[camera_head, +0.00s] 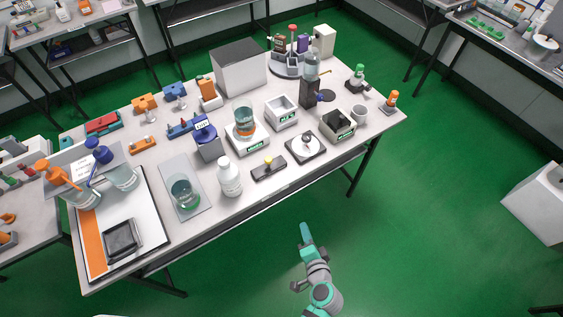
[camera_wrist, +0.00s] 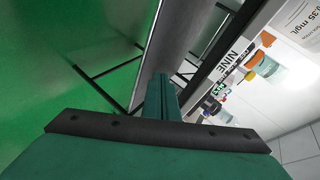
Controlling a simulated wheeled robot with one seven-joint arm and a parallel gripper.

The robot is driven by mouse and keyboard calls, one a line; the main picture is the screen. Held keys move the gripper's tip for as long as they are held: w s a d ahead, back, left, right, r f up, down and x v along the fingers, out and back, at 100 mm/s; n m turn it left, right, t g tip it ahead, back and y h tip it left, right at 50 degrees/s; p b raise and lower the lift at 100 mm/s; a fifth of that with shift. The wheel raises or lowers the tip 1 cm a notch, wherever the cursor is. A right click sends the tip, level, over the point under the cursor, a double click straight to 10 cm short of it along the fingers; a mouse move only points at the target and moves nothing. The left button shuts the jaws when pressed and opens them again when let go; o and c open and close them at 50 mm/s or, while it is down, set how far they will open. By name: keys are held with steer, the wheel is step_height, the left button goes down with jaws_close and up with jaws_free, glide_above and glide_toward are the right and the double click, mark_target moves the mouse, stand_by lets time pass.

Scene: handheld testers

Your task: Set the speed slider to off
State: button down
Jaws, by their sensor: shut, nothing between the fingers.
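My gripper (camera_head: 305,230) is in front of the table over the green floor, apart from the slider and everything else. Its teal fingers also show in the wrist view (camera_wrist: 161,95), pressed together and empty. The slider cannot be made out in the wrist view.
On the white table (camera_head: 215,222), a white bottle (camera_head: 229,178) stands left of the slider and a round-plate device (camera_head: 305,147) to its right. A scale with a beaker (camera_head: 247,138) is behind it. The floor between my gripper and the table is clear.

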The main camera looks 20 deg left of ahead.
mark_target(269, 162)
steer(key=w+a+r+n+g+y, duration=0.1)
steer(key=w+a+r+n+y, duration=0.15)
steer(key=w+r+y, duration=0.9)
steer(key=w+a+r+h, duration=0.1)
steer(key=w+a, duration=0.1)
steer(key=a, duration=0.1)
steer(key=w+a+r+h, duration=0.1)
steer(key=w+a, duration=0.1)
steer(key=a, duration=0.1)
steer(key=w+a+r+h, duration=0.1)
steer(key=w+a, duration=0.1)
steer(key=a, duration=0.1)
steer(key=shift+w+m, duration=0.1)
steer(key=shift+m, duration=0.15)
steer(key=shift+s+a+f, duration=0.2)
steer(key=shift+s+a, duration=0.55)
steer(key=shift+a, duration=0.1)
steer(key=shift+s+a, duration=0.25)
steer(key=shift+s, duration=0.2)
steer(key=shift+s+a, duration=0.25)
steer(key=shift+a, duration=0.15)
